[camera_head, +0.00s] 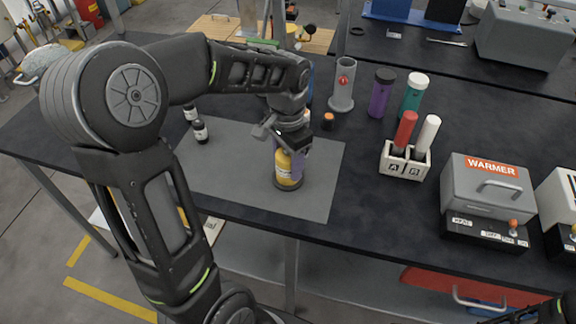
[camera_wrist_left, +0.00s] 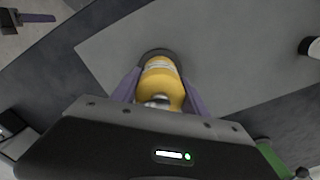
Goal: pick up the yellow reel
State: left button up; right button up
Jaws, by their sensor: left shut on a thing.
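The yellow reel (camera_head: 286,172) is upright over the grey mat, with a pale label and a dark round base. My left gripper (camera_head: 290,150) comes down on it from above and is shut on it. In the left wrist view the yellow reel (camera_wrist_left: 162,82) sits between the two purple fingers, and the dark base shows at its far end. The gripper hides part of the reel. I cannot tell whether the base touches the mat.
The grey mat (camera_head: 235,185) lies on the dark table. Small dark bottles (camera_head: 200,132) stand at left. To the right are a grey cylinder (camera_head: 343,88), a purple bottle (camera_head: 381,95), a teal bottle (camera_head: 413,95), a white A/B rack (camera_head: 404,162) and the grey warmer (camera_head: 482,188).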

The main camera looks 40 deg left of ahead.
pick_arm(q)
jog(key=shift+r, duration=0.1)
grip_shut()
notch_tip(320, 180, up, 10)
jog(key=shift+f+b, duration=0.1)
jog(key=shift+b, duration=0.25)
dwell(0.6)
